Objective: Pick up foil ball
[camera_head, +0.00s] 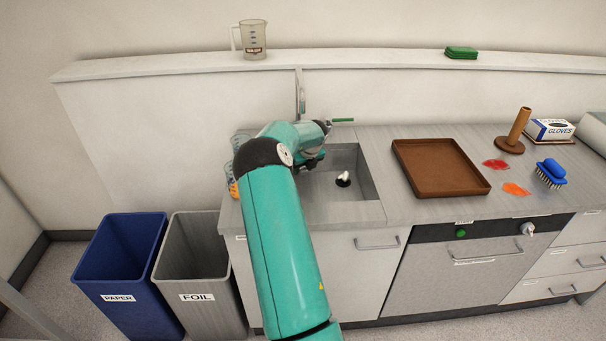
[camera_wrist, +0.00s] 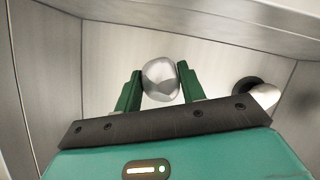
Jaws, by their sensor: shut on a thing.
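The silvery, faceted foil ball (camera_wrist: 160,80) sits between the two green fingers of my gripper (camera_wrist: 158,82) in the wrist view. The gripper is shut on it, with a finger against each side. They are inside the grey sink basin; whether the ball touches the floor of the sink is hard to tell. In the head view my arm hides the gripper and the ball.
A second pale, rounded thing (camera_head: 343,177) lies by the dark drain in the sink (camera_head: 369,202). Sink walls surround the gripper. A brown tray (camera_head: 441,187) stands right of the sink. A blue PAPER bin (camera_head: 120,270) and a grey FOIL bin (camera_head: 199,272) stand on the floor at left.

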